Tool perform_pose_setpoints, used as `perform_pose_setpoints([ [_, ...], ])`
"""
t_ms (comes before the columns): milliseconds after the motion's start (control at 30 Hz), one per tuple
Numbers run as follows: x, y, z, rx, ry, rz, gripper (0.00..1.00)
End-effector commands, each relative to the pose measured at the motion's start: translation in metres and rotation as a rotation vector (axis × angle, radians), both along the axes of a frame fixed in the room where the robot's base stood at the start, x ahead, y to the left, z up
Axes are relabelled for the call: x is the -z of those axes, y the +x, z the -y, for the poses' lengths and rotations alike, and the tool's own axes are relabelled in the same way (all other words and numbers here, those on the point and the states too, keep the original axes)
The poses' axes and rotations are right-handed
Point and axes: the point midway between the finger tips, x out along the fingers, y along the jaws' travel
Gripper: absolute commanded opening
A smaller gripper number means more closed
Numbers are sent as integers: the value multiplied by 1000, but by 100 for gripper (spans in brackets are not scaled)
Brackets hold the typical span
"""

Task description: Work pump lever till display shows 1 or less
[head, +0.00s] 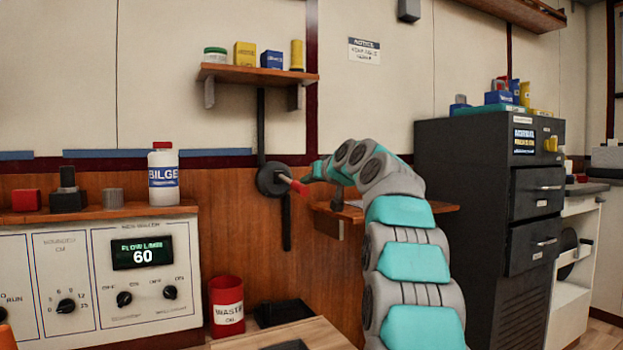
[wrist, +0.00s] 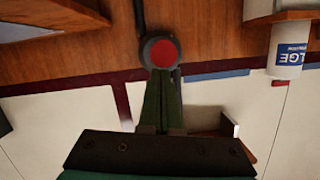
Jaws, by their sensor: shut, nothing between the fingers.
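The display (head: 142,253) on the white panel reads "FLOW L/MIN 60". The pump lever (head: 299,187) has a red grip and sticks out from a dark round hub (head: 269,180) on the wood wall. In the wrist view the red grip (wrist: 165,52) shows end-on, in front of the hub. My gripper (head: 309,177) is at the lever's right, close to the red end. In the wrist view its green fingers (wrist: 160,72) are together and empty, with their tips at the grip's edge. I cannot tell whether they touch it.
A white bilge bottle (head: 163,175) stands on the panel's top. A shelf (head: 250,74) with jars and boxes hangs above the lever. A small wood shelf (head: 420,210) lies behind my arm. A red waste bin (head: 226,305) stands below; a dark cabinet (head: 460,200) is at right.

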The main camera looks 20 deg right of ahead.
Motion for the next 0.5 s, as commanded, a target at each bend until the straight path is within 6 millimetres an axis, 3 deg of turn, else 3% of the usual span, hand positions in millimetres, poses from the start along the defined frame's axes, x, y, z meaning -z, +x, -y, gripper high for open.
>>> perform_pose_setpoints([
  [133, 15, 7, -1, -3, 0, -5, 0],
  [500, 27, 11, -1, -4, 0, -14, 0],
])
